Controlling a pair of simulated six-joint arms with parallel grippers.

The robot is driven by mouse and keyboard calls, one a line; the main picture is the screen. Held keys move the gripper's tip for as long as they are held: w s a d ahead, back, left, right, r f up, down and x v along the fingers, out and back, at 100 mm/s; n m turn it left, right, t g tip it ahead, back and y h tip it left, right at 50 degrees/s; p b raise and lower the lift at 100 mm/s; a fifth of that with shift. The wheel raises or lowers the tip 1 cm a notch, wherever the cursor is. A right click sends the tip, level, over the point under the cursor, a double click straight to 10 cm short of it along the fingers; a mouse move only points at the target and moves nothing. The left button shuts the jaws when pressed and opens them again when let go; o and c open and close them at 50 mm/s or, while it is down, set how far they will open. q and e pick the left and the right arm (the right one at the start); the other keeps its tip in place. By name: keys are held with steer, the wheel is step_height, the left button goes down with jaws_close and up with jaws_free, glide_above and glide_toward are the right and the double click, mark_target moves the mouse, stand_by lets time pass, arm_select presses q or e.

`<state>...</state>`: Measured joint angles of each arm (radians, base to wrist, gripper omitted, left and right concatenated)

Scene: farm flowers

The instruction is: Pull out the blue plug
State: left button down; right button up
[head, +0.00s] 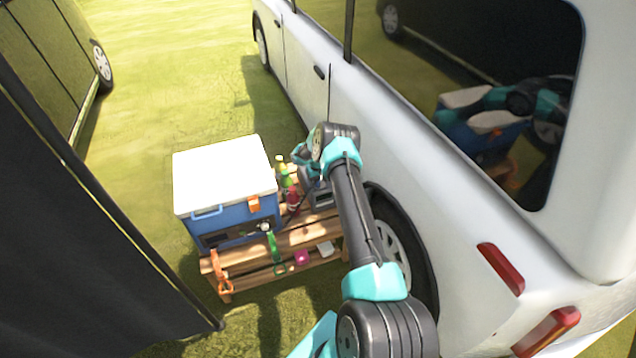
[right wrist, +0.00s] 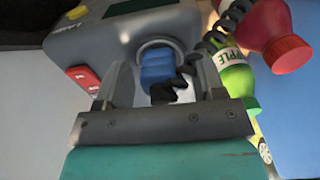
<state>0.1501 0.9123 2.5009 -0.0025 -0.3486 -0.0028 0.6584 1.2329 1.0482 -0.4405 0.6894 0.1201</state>
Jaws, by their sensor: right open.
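The blue plug (right wrist: 158,72) sits in a round socket on the front of a grey box (right wrist: 115,40) in the right wrist view. A black piece, perhaps its cable end, shows at its near side. My right gripper (right wrist: 163,80) is open, with one finger on each side of the plug. I cannot tell whether the fingers touch it. In the head view my right gripper (head: 305,160) is over the grey box (head: 321,196), and the plug is not clearly visible there. My left gripper is not in view.
A blue cooler with a white lid (head: 225,175) stands on a wooden pallet stand (head: 300,238), left of the box. A green bottle (right wrist: 236,78) and a red bottle (right wrist: 280,35) are close beside my gripper. A white van (head: 440,200) stands close on the right.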

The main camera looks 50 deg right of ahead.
steer(key=shift+c, duration=0.4)
jaws_close()
steer(key=shift+r, duration=0.1)
steer(key=shift+r, duration=2.85)
steer(key=shift+r, duration=0.1)
